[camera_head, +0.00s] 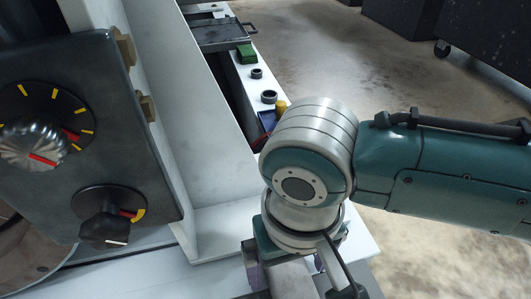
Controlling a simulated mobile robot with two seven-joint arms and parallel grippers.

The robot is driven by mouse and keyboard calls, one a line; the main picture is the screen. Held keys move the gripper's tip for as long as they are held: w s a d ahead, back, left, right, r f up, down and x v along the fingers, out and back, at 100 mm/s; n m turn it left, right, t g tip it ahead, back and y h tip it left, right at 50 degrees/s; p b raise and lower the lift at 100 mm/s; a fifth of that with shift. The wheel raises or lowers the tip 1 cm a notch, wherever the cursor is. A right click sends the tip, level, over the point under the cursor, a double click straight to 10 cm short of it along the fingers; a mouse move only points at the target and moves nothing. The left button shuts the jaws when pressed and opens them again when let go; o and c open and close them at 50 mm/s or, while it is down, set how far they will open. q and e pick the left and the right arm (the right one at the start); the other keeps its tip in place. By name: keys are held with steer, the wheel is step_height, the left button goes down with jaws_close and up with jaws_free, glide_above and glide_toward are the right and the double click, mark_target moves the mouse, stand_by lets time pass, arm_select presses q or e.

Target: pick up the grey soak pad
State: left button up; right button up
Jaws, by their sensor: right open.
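My right gripper (292,268) points down at the bottom centre, below the rounded wrist of my right arm, which comes in from the right. Its jaws are apart, with one finger to each side. A plain grey surface (290,283) shows between and below the fingers. I cannot tell whether it is the grey soak pad, and no other pad shows clearly. The wrist hides much of the area behind the gripper. My left gripper is not in view.
A grey panel with a silver knob (32,145) and a black knob (111,216) stands at left, beside a white upright plate (190,130). A white ledge holds a green block (246,54), dark rings (269,97) and a yellow piece (281,106). A dark tray (222,35) lies farther back.

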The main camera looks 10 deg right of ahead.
steer(key=shift+c, duration=0.4)
steer(key=c, duration=1.4)
